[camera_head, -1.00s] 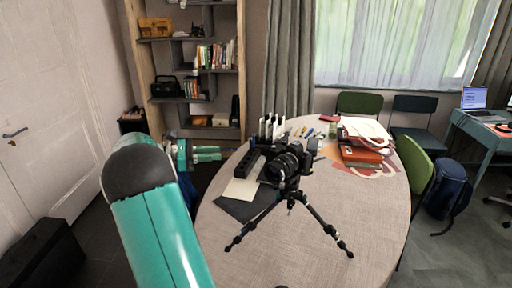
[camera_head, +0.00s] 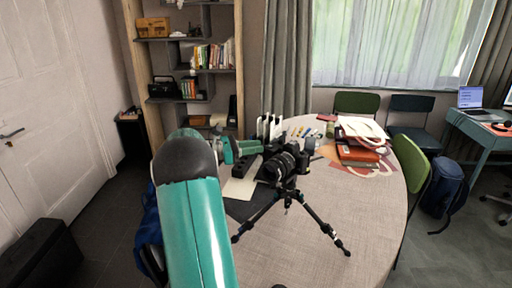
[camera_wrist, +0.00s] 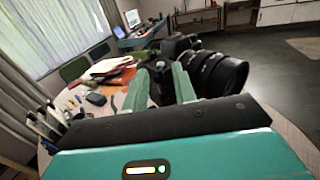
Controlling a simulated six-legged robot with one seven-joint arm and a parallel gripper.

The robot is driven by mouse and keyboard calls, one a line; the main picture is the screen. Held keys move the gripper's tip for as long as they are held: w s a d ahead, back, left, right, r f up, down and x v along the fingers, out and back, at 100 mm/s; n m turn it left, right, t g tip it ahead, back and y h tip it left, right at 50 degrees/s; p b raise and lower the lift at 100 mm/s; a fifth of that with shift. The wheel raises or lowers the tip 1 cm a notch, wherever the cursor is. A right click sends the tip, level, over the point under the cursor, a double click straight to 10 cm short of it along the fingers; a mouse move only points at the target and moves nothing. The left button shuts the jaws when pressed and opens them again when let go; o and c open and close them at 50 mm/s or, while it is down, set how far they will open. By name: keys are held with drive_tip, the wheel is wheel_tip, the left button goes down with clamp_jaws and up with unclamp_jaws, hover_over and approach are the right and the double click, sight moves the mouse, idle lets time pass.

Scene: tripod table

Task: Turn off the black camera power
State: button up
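The black camera (camera_head: 284,164) stands upright on a small black tripod (camera_head: 290,196) on the oval table (camera_head: 330,185). In the wrist view the camera (camera_wrist: 219,74) is just beyond my fingers, its large lens pointing right. My gripper (camera_head: 259,147) is left of the camera body in the head view, near its upper part. In the wrist view my gripper (camera_wrist: 160,72) has its two green fingers apart, with part of the camera body showing between and behind them. Nothing is held. The power switch is too small to make out, and I cannot tell whether the fingers touch the camera.
A stack of books and papers (camera_head: 360,140) lies right of the camera. White upright holders (camera_head: 268,128) stand behind it, and a dark sheet (camera_head: 240,208) lies at the table's left. The table's front right is clear. A green chair (camera_head: 411,165) is at the right edge.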

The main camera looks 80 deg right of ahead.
drive_tip(key=shift+s+d, duration=0.2)
drive_tip(key=shift+s, duration=0.2)
clamp_jaws()
drive_tip(key=shift+a, duration=0.1)
drive_tip(key=shift+s+a+n+t+h, duration=0.3)
drive_tip(key=shift+s+n+t+h, duration=0.05)
drive_tip(key=shift+n+t+h, duration=0.95)
drive_tip(key=shift+s+a+n+t+h, duration=0.4)
drive_tip(key=shift+n+t+h, duration=0.75)
drive_tip(key=shift+t, duration=0.2)
drive_tip(key=shift+s+a+n+t+h, duration=0.25)
drive_tip(key=shift+s+n+t+h, duration=0.1)
drive_tip(key=shift+n+t+h, duration=0.9)
